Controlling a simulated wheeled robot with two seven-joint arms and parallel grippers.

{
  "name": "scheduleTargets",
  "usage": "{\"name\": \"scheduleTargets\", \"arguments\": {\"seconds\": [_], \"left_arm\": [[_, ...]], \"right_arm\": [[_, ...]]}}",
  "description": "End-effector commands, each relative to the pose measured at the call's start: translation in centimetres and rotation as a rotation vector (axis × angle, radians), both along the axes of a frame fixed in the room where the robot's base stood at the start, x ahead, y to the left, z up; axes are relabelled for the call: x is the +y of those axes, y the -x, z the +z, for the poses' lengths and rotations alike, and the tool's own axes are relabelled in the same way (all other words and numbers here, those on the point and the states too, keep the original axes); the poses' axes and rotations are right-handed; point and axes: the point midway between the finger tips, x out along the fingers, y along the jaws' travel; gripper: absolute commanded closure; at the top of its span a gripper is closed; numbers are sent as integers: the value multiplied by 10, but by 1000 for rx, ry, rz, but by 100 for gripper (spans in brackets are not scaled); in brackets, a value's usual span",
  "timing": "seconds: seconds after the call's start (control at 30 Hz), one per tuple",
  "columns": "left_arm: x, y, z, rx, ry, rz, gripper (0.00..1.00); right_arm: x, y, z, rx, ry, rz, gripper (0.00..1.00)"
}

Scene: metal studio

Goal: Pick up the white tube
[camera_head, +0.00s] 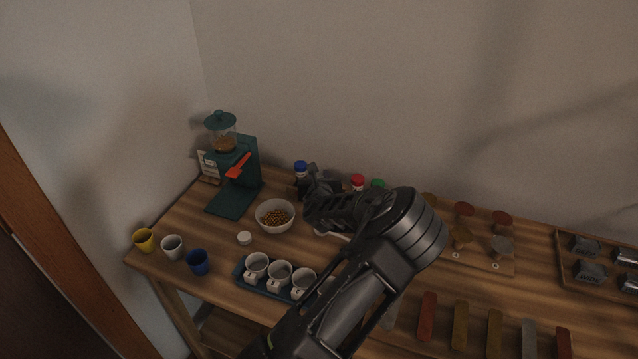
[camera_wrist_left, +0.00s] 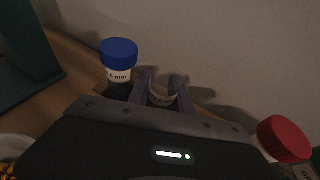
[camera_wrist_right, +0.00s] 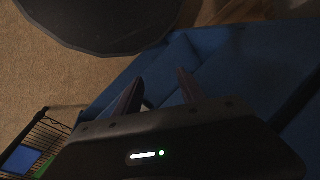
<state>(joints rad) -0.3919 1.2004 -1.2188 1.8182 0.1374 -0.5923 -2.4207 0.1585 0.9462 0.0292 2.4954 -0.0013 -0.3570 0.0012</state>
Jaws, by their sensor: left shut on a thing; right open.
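My left gripper (camera_wrist_left: 161,77) is shut on a pale, white-looking tube (camera_wrist_left: 162,97), which shows between its two fingers in the left wrist view. A blue-capped tube (camera_wrist_left: 118,60) stands close beside the fingers on the left. In the head view my left gripper (camera_head: 316,186) is at the back of the table, between the blue-capped tube (camera_head: 301,169) and the red-capped one (camera_head: 357,182). My arm hides the held tube there. I cannot tell whether it is off the table. My right gripper (camera_wrist_right: 160,77) is open and empty, away from the table.
A green grinder (camera_head: 233,165) stands left of the tubes. A blue tray (camera_head: 242,276) holds white cups. A green-capped tube (camera_head: 378,184) is just right of the red one.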

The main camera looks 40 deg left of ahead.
Motion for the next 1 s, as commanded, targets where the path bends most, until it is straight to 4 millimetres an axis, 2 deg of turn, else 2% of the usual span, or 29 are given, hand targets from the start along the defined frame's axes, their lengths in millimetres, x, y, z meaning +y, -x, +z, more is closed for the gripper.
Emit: {"name": "scheduleTargets", "arguments": {"seconds": [0.3,0.43,0.57,0.8,1.0], "left_arm": [[0,0,1,0,0,0,100],[0,-1,7,-2,0,-1,100],[-1,-1,25,-3,-1,-2,100],[-1,-1,73,-6,0,-2,100],[0,-1,97,-2,0,-1,100]], "right_arm": [[0,0,0,0,0,0,53],[0,0,0,0,0,0,53],[0,0,-1,0,0,0,53],[0,0,-1,0,0,0,53],[0,0,-1,0,0,0,53]]}}
